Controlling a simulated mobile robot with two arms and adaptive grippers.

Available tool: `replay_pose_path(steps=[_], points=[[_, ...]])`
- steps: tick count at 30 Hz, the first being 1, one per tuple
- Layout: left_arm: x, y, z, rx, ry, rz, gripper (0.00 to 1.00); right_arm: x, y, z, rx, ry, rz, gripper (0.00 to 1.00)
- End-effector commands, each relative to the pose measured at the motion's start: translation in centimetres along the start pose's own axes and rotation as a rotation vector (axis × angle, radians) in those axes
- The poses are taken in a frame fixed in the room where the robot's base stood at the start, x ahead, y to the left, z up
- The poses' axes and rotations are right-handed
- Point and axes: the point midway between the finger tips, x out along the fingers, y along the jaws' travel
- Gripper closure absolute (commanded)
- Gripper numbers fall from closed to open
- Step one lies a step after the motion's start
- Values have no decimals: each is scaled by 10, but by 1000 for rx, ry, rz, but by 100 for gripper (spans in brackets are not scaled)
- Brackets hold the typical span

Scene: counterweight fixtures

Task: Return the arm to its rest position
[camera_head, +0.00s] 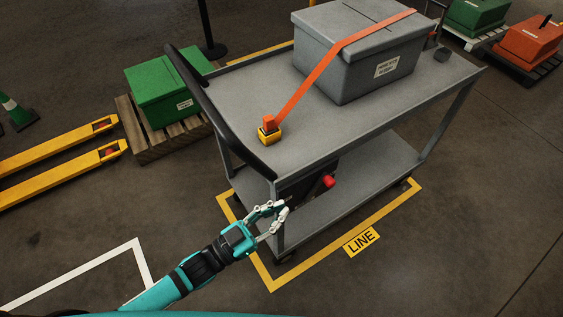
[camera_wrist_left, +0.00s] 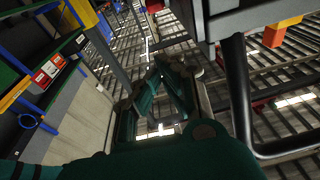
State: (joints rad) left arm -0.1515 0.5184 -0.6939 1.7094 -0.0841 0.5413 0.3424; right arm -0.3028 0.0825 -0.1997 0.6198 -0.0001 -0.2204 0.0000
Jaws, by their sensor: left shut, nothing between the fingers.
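My left arm comes in from the lower left in the head view. Its gripper (camera_head: 284,204) is shut and empty, in front of the grey cart's (camera_head: 230,103) near left corner post. A red knob (camera_head: 328,182) on a dark panel under the cart's top is a little to the right of the fingertips, apart from them. In the left wrist view the gripper's fingers (camera_wrist_left: 160,68) meet at their tips with nothing between them. My right gripper is not in view.
A grey lidded box (camera_head: 345,72) is strapped on the cart by an orange strap (camera_head: 318,72) with a yellow buckle (camera_head: 269,134). A black handle (camera_head: 215,108) runs along the cart's left end. Yellow forks (camera_head: 62,175) and a green box (camera_head: 165,90) stand left. Floor at lower right is clear.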

Motion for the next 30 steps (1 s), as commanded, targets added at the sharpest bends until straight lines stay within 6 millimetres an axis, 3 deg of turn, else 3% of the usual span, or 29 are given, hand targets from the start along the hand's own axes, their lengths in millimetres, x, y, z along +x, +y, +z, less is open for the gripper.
replay_pose_path(steps=[5,8,11,14,18,22,26,30], points=[[0,0,0,0,-1,-1,100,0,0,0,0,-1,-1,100],[-2,-6,11,2,-28,-21,100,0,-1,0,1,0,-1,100],[-12,-23,44,5,-114,-87,100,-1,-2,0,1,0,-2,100],[-36,-48,99,5,-264,-191,100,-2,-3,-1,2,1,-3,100],[-96,-72,186,-19,-525,-348,100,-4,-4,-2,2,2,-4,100],[-166,-70,257,-72,-771,-464,100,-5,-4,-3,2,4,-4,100],[-244,-44,314,-152,-1015,-549,100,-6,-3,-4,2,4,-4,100],[-326,10,355,-264,-1264,-602,100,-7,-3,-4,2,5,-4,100]])
